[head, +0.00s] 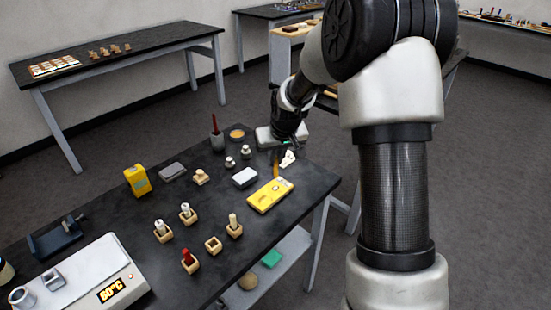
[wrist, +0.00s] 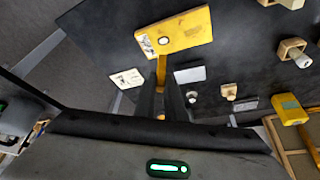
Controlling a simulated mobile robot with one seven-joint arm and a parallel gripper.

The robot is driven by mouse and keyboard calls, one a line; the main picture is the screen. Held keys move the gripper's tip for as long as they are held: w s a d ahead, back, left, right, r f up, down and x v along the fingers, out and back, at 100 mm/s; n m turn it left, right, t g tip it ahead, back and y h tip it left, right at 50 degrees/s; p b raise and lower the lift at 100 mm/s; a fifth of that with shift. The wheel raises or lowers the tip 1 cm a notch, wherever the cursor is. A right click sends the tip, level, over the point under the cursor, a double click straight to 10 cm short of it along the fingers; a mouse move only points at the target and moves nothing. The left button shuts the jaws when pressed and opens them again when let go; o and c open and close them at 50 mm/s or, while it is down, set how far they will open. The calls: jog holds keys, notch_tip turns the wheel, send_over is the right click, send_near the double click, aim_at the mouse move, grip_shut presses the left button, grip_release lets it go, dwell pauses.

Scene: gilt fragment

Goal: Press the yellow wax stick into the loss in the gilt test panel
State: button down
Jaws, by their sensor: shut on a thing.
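The gilt test panel (head: 267,197) is a flat yellow-gold block lying on the black table. It also shows in the wrist view (wrist: 188,29), with a small round pale spot (wrist: 164,41), which looks like the loss, near one end. My gripper (wrist: 160,98) is shut on the yellow wax stick (wrist: 161,72), whose free end points toward the panel. In the head view the stick (head: 276,168) hangs below my gripper (head: 281,146), by the panel's far right corner. The tip overlaps the panel's edge in the wrist view; I cannot tell whether they touch.
A white card (wrist: 127,79) and a pale grey block (head: 245,177) lie near the panel. Several small wooden holders, one being an empty wooden frame (head: 213,245), stand in front. A yellow box (head: 137,180) and a heated unit (head: 85,280) reading 60°C are at left.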

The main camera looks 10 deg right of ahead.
aim_at(276, 171)
jog(key=shift+f+b, duration=2)
jog(key=shift+f, duration=0.7)
jog(key=shift+f+b, duration=0.3)
jog(key=shift+b, duration=0.15)
dwell(2.8)
jog(key=shift+r, duration=0.15)
jog(key=shift+r+p, duration=1.55)
jog(key=shift+r, duration=0.85)
